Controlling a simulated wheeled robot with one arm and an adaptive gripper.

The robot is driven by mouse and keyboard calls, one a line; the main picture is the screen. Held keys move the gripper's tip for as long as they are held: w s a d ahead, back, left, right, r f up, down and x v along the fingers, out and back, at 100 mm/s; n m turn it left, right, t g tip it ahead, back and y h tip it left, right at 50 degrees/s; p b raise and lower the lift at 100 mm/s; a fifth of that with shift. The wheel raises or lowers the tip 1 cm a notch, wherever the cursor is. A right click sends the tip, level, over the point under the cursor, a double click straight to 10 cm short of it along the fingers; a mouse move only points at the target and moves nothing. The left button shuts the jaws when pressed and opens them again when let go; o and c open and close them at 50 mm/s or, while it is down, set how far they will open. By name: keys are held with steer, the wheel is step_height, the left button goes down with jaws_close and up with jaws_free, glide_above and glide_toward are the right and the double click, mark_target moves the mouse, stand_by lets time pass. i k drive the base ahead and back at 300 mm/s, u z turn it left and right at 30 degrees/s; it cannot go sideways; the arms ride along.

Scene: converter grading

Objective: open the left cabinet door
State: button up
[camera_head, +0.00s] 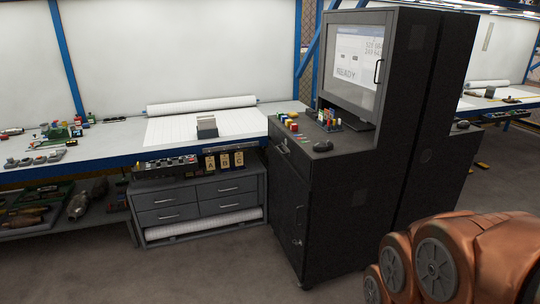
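A dark grey cabinet (350,200) stands right of centre in the head view. Its lower front has a narrow door (288,205) that appears closed, with a small handle or latch (298,242) low on its right side. Above it is a drawer-like front with a bar handle (281,146). The upper part has a framed screen panel (356,62) with a dark vertical handle (378,71), also closed. Which of these is the left door, I cannot tell for sure. My gripper is out of view; copper-coloured parts of my arm fill the lower right corner.
A grey drawer unit (199,193) stands left of the cabinet under a long workbench (100,142). Small items lie on the cabinet's ledge. A lower shelf (40,229) at left holds metal parts. The floor (190,275) in front is clear.

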mark_target(290, 195)
steer(key=u, duration=0.45)
steer(key=k, duration=0.95)
steer(key=z, duration=0.45)
steer(key=i, duration=0.8)
steer(key=u, duration=0.3)
steer(key=i, duration=0.7)
steer(key=u, duration=1.1)
steer(key=i, duration=0.25)
steer(key=u, duration=0.2)
